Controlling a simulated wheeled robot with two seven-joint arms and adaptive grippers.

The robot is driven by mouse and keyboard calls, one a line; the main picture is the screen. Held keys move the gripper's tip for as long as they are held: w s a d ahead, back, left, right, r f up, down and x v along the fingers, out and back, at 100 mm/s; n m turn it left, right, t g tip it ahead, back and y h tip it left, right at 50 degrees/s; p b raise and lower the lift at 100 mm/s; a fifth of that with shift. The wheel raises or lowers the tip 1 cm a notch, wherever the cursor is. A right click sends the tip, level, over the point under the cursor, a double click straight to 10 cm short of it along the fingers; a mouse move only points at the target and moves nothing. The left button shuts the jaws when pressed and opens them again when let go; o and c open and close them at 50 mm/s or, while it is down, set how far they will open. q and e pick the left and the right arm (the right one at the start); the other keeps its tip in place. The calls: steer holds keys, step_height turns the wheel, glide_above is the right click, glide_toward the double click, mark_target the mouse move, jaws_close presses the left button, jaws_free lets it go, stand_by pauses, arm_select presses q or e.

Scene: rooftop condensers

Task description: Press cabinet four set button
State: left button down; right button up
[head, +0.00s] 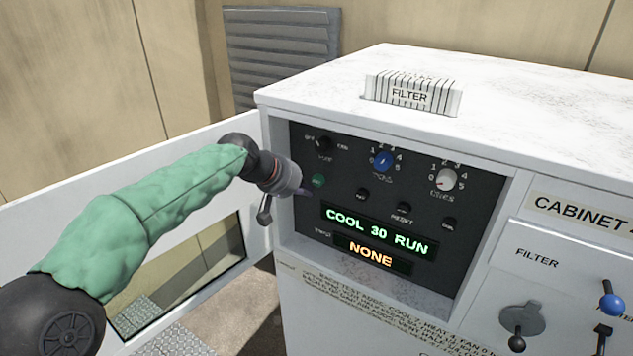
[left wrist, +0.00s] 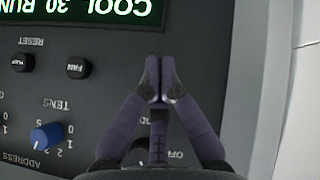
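The cabinet's recessed control panel (head: 345,225) is dark, with several small round buttons. A green button (head: 318,180) sits at its left and a dark button (head: 361,195) to the right of that. My left gripper (head: 304,192) is at the panel's left side, close to the green button. In the left wrist view its fingertips (left wrist: 158,80) meet, with nothing visible between them. They cover the panel behind them, and I cannot tell whether they touch it. My right gripper is not in view.
Displays read COOL 30 RUN (head: 377,230) and NONE (head: 371,252). A blue knob (head: 382,161) and a white knob (head: 446,180) are above the buttons. The open door (head: 100,180) stands left, behind my arm. The recess has a raised white frame. A blue-balled lever (head: 612,303) is at right.

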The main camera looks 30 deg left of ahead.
arm_select(q)
steer(key=s+b, duration=0.1)
steer(key=s, duration=0.2)
steer(key=shift+s+a, duration=0.1)
steer(key=shift+s, duration=0.25)
stand_by(0.7)
